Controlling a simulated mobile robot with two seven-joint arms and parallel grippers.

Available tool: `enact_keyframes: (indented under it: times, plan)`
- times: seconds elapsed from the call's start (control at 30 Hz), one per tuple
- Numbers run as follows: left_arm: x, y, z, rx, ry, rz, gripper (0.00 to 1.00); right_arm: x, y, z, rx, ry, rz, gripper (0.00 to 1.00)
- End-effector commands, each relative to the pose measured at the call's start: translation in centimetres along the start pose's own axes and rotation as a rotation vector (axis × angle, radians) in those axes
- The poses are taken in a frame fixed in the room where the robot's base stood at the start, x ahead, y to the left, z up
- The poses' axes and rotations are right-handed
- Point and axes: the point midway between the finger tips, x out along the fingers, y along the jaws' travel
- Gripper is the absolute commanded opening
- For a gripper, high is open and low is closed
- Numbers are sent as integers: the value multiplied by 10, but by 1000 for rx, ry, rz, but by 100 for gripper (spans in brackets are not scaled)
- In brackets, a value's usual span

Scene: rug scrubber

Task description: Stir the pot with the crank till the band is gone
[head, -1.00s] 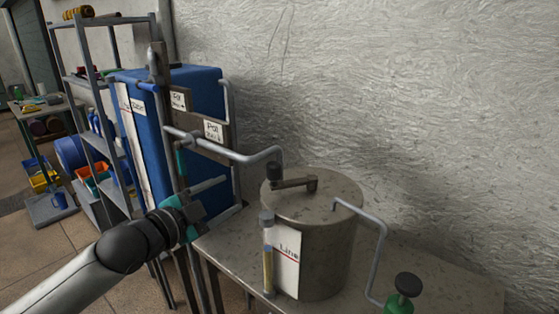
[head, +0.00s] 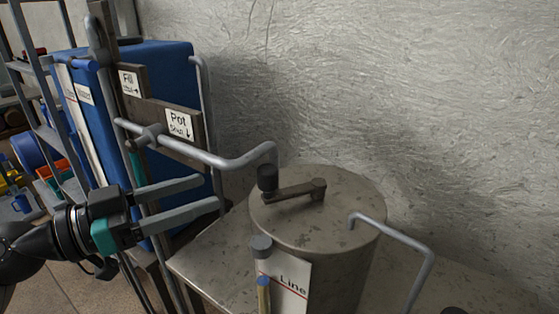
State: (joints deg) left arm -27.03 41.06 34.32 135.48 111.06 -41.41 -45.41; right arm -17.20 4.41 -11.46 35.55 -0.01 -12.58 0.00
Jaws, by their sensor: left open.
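The pot (head: 345,243) is a grey metal cylinder with a flat lid, standing on a metal table. The crank (head: 295,190) lies across the lid, with a dark upright knob (head: 267,178) at its left end and its pivot near the lid's middle. A sight tube (head: 262,270) with a grey cap and yellowish content stands at the pot's front left, beside a white card reading "Line" with a red line. I cannot make out a band inside the pot. My left gripper (head: 220,192) is open and empty, left of the knob and apart from it. My right gripper is out of view.
A grey pipe (head: 210,157) runs from the blue tank (head: 160,75) to above the lid's left edge. Signs read "Fill" (head: 129,83) and "Pot Shut" (head: 178,124). A bent pipe (head: 418,262) leaves the pot's right side. The table (head: 205,262) has bare room at left.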

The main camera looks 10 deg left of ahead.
Motion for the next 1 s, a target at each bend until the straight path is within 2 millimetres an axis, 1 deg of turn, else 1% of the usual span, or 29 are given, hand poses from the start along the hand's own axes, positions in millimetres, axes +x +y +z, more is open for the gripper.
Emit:
enact_keyframes:
  times: [0.17, 0.57, 0.87, 1.0]
  plan:
    - [9, 1, -2, -2, 2, 5, 70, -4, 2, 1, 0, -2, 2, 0]
    - [49, 1, -3, -2, 2, 4, 70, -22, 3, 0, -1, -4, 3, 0]
    - [78, 1, -4, -1, 2, 2, 70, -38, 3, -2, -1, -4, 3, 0]
    - [93, 0, -5, -4, 5, 0, 70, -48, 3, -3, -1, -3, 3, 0]
